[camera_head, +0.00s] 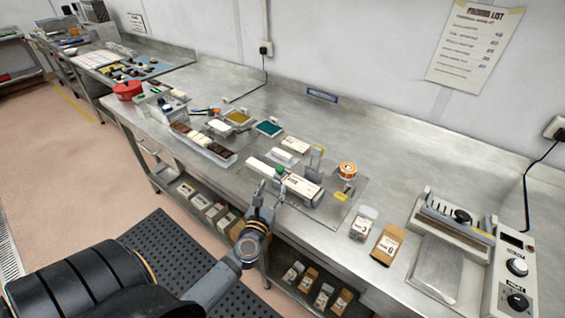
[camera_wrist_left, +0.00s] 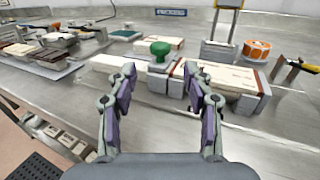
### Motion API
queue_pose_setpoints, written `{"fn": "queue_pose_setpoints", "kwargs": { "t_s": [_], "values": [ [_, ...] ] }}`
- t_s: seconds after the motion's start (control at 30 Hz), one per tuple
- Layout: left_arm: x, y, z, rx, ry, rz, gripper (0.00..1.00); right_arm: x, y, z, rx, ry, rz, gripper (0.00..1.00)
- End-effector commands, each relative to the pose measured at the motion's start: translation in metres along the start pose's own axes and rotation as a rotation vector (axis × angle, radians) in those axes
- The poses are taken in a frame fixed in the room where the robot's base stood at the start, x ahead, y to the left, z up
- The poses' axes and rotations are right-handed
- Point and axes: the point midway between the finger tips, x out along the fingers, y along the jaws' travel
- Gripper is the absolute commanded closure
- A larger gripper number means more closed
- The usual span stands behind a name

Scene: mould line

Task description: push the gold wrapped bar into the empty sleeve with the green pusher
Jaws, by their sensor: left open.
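The green pusher's round knob (camera_head: 280,170) shows near the table's front edge, and in the left wrist view it (camera_wrist_left: 160,49) stands upright just beyond my fingers. A white sleeve with dark red bands and lettering (camera_wrist_left: 228,78) lies right of the knob; it also shows in the head view (camera_head: 300,187). Its open end is hidden, so I cannot tell what is inside. I cannot make out the gold wrapped bar. My left gripper (camera_head: 269,189) is open and empty; in its wrist view the fingers (camera_wrist_left: 160,72) stand apart on the near side of the knob, not visibly touching it. My right gripper is not in view.
A long pale block (camera_wrist_left: 108,63) lies left of the knob. An orange tape roll (camera_head: 347,170) and an upright grey frame (camera_head: 316,155) stand behind the sleeve. A bar tray (camera_head: 203,146) is left. Packets (camera_head: 387,244) and a sealer (camera_head: 455,230) are right.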

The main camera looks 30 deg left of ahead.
Motion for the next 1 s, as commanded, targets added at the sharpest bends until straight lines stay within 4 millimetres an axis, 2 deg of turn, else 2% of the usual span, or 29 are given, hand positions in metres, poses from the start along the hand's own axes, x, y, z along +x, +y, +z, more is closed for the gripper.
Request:
{"fn": "queue_pose_setpoints", "kwargs": {
  "t_s": [0.03,0.1,0.23,0.33,0.5,0.57,0.67,0.9,1.0],
  "values": [
    [0.004,0.0,0.002,0.001,-0.002,0.0,0.49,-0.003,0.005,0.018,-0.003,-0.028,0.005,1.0],
    [0.015,0.0,0.003,0.001,-0.003,0.0,0.49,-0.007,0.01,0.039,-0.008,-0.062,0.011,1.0],
    [0.043,0.0,0.004,0.003,-0.004,0.0,0.49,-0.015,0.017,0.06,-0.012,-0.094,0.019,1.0],
    [0.065,0.0,0.003,0.004,-0.004,0.0,0.49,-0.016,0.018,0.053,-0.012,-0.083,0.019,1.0],
    [0.092,0.0,0.001,0.004,-0.002,0.0,0.49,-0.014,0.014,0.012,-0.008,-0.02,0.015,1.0],
    [0.098,0.0,0.001,0.004,-0.002,0.0,0.49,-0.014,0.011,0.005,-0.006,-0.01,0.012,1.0],
    [0.102,0.0,0.0,0.004,0.0,-0.001,0.49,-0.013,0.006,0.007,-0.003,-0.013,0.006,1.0],
    [0.103,0.0,0.0,0.004,-0.001,-0.001,0.49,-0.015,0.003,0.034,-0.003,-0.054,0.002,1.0],
    [0.103,0.0,0.0,0.004,-0.001,-0.001,0.61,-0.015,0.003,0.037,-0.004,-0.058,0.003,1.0]
  ]
}}
